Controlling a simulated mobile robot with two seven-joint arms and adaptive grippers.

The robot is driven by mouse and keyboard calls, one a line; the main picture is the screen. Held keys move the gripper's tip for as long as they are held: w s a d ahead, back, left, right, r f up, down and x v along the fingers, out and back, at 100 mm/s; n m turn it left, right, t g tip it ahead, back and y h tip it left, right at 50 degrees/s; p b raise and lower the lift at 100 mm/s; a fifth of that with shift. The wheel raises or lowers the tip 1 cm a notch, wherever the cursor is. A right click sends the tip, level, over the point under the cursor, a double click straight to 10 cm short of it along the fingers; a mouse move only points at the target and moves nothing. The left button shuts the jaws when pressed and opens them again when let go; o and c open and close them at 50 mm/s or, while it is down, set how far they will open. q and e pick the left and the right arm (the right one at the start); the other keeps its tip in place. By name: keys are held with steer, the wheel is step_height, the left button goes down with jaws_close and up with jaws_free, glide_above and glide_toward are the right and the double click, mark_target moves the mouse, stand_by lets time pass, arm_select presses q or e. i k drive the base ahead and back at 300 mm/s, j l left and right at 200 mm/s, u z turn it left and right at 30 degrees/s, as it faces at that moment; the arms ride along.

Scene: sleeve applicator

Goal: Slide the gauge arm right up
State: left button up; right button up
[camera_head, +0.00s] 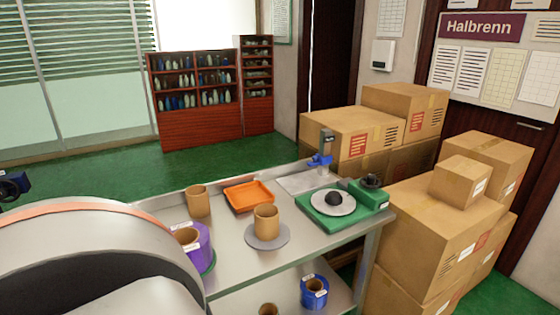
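A grey upright post (327,144) stands at the back of the steel bench, with a blue clamp-like piece (320,161) low on it. This may be the gauge with its arm; I cannot be sure at this size. In front of it is a green device (369,196) with a pale round disc (331,203) and a dark knob on the disc. A large pale part of my own body with an orange rim fills the lower left and hides the bench's left end.
The steel bench (232,262) holds an orange tray (249,195), cardboard tubes (198,201) (266,220) and a purple roll (193,246). A blue roll (314,292) lies on the lower shelf. Cardboard boxes (430,235) crowd the right. Green floor is open behind the bench.

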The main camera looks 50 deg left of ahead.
mark_target(315, 160)
steer(key=u, duration=1.35)
steer(key=i+l, duration=0.15)
steer(key=l, duration=0.2)
steer(key=i+l, duration=0.15)
steer(key=l, duration=0.25)
steer(key=i+l, duration=0.1)
steer(key=l, duration=0.25)
steer(key=i+l, duration=0.15)
steer(key=l, duration=0.25)
steer(key=l+u, duration=0.15)
steer(key=u, duration=0.2)
steer(key=i+l+u, duration=0.1)
steer(key=u, duration=0.3)
steer(key=l+u, duration=0.2)
steer(key=u, duration=0.15)
